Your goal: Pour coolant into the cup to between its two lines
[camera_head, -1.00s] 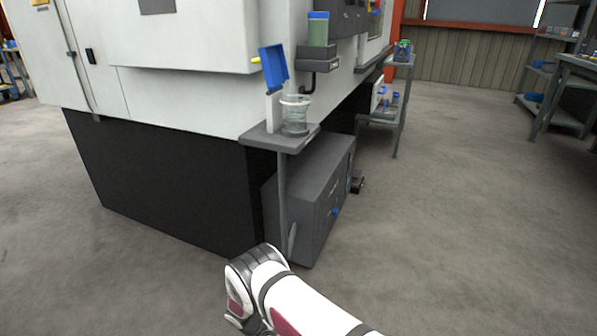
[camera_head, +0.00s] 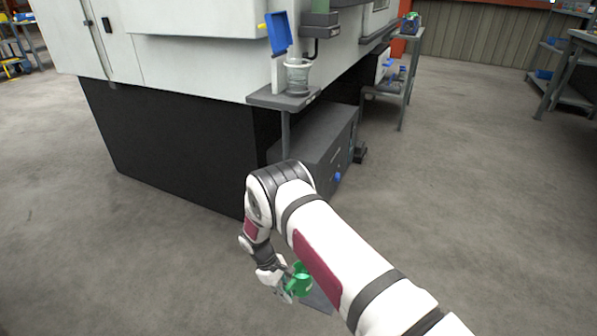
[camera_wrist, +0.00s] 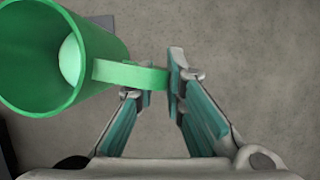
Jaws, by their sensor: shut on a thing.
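My gripper (camera_head: 284,281) hangs low in front of the machine, shut on the handle of a green jug (camera_head: 300,280). In the wrist view the jug (camera_wrist: 88,45) is at the upper left, its handle (camera_wrist: 125,73) between my fingers (camera_wrist: 158,80). A pale round patch shows inside the jug; I cannot tell whether it is coolant. A clear cup (camera_head: 297,78) stands upright on a small grey shelf (camera_head: 282,99) on the machine's side, above and well apart from the jug. Its lines and any contents are too small to make out.
A blue flap (camera_head: 278,34) stands beside the cup, close to the machine wall (camera_head: 190,60). A dark grey cabinet (camera_head: 318,150) sits under the shelf. A side table (camera_head: 402,75) is behind to the right.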

